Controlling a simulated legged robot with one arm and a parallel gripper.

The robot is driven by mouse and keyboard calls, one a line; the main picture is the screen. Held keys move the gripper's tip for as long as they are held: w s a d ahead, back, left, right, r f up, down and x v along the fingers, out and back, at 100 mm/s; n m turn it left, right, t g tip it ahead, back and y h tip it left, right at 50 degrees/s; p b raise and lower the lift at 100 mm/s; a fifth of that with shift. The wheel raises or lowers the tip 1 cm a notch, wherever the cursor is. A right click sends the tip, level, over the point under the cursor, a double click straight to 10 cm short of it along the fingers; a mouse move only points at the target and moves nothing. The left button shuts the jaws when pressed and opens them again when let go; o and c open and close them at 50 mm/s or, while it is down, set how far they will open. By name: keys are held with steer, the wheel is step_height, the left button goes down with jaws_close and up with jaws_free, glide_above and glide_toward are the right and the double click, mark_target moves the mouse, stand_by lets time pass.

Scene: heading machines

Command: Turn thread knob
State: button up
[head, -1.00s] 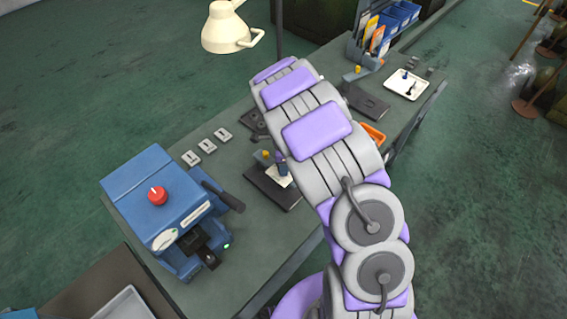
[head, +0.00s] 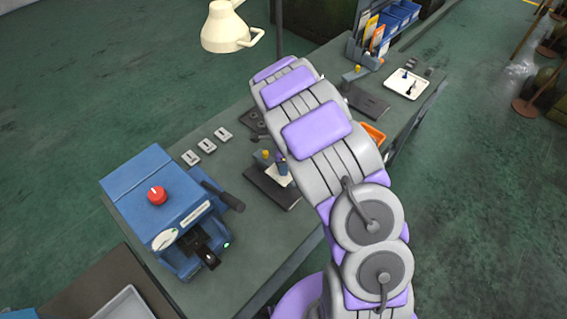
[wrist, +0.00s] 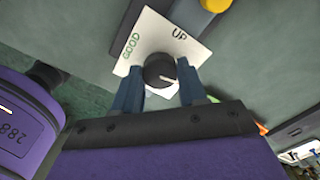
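I see no clear contact with the knob. In the head view the white plate (head: 272,177) shows beside my arm, with one blue finger above it; the rest of my gripper is hidden by the arm.
A yellow-topped post (head: 266,154) stands close to the plate. A blue machine (head: 155,195) with a red button is at left on the green bench. A cream lamp (head: 228,28) hangs at the back. An orange tray (head: 372,134) lies right of my arm.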

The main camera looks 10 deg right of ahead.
steer(key=o, duration=0.5)
steer(key=shift+a, duration=0.1)
steer(key=shift+c, duration=0.2)
step_height(320, 180, up, 17)
steer(key=shift+r, duration=0.15)
stand_by(0.5)
steer(key=s+d+r+n+b, duration=0.15)
steer(key=s+n, duration=0.25)
steer(key=s, duration=0.4)
steer(key=s+d+r+n+b, duration=0.1)
steer(key=s+r+n+b, duration=0.15)
steer(key=s, duration=0.45)
steer(key=s+a+f+n+g+b, duration=0.1)
steer(key=s+f+n+b, duration=0.1)
steer(key=s+n, duration=0.5)
steer(key=s+a+f+n+b, duration=0.1)
steer(key=s+f+n+b, duration=0.2)
steer(key=s+n, duration=0.4)
steer(key=s, duration=0.8)
steer(key=shift+s+f+g, duration=0.2)
steer(key=shift+f+g, duration=0.2)
